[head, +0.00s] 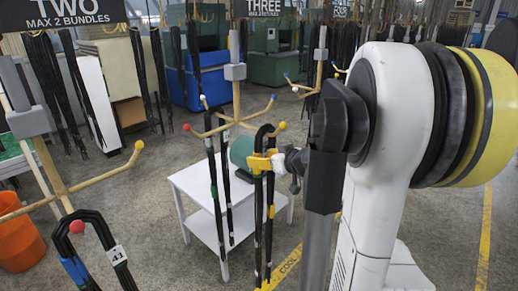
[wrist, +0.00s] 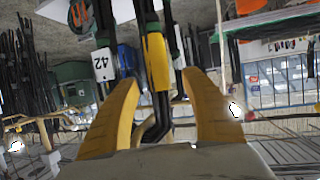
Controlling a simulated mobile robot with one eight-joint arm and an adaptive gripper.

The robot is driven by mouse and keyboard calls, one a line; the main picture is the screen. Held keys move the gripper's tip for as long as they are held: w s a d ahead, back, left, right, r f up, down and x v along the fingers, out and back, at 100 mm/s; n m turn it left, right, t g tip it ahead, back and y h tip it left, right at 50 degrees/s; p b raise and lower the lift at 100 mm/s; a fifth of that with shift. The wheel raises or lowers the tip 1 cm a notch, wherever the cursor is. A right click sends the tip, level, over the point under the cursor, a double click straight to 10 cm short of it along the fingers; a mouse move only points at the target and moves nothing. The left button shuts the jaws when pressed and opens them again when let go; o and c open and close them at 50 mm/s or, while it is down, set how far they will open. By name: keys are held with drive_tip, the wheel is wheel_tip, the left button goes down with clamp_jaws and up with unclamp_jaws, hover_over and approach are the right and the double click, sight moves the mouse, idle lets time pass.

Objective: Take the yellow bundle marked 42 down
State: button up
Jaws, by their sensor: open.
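The yellow bundle marked 42 is a looped black hose with yellow tape (head: 271,211). It hangs from the wooden prong with a yellow ball (head: 282,126) on the middle rack. My gripper (head: 263,163) is at the upper part of the bundle, just below the prong. In the wrist view its yellow fingers (wrist: 162,80) stand apart, one each side of the hose. Contact cannot be told.
A green-taped bundle (head: 213,185) hangs close left on the same rack. Bundle 41 (head: 118,255) hangs on the near left rack. A white table (head: 190,182) stands behind the bundles. An orange bin (head: 20,243) is at far left. Open floor lies between the racks.

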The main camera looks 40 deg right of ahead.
drive_tip(key=x, duration=0.3)
drive_tip(key=shift+w+d, duration=0.1)
drive_tip(key=shift+w, duration=0.05)
clamp_jaws()
drive_tip(key=shift+r, duration=0.1)
